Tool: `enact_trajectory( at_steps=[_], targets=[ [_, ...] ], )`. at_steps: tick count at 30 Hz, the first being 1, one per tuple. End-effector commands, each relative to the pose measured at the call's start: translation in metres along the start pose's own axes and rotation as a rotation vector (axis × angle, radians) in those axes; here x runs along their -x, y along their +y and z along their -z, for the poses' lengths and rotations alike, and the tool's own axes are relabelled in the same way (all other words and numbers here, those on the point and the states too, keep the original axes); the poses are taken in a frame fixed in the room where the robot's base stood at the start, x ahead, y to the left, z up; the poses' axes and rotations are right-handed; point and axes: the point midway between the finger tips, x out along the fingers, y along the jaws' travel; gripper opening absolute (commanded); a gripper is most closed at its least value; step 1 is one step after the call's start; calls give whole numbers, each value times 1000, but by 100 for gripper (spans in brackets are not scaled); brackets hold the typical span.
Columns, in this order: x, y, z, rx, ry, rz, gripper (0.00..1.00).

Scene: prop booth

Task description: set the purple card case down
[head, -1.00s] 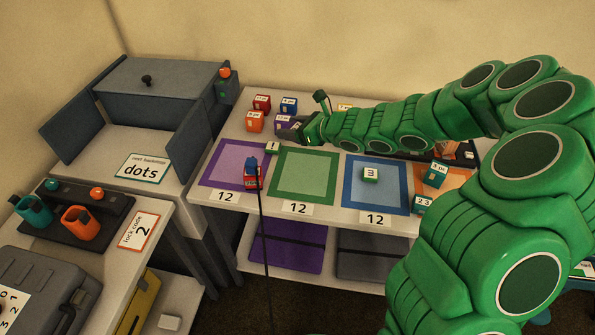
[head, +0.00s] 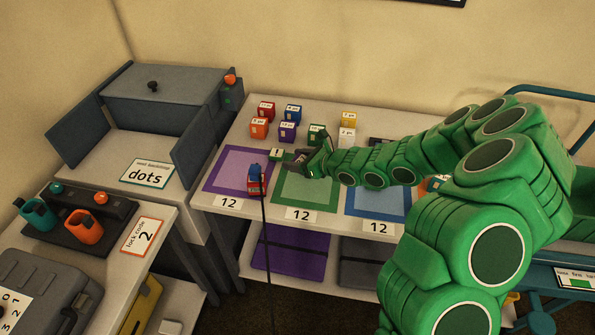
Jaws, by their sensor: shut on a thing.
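My gripper (head: 306,158) is low over the back edge of the green mat (head: 294,194). It is shut on a small dark purplish thing, which I take to be the purple card case (head: 296,158). The jaws and wrist hide most of the case, and I cannot tell whether it touches the surface. I cannot tell whether the case touches that block.
Purple (head: 287,131), orange (head: 259,128), red (head: 266,111), blue (head: 293,114) and other blocks stand behind the mats. A red and blue object (head: 255,181) stands on the purple mat's right side. The green mat's front is clear.

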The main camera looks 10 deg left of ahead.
Motion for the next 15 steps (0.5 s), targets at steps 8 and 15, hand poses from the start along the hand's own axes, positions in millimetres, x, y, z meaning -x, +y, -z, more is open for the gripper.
enact_trajectory(
  at_steps=[8,15],
  targets=[
    [-5,0,11,1,-2,0,29],
    [-12,0,28,-1,-2,0,29]
  ],
)
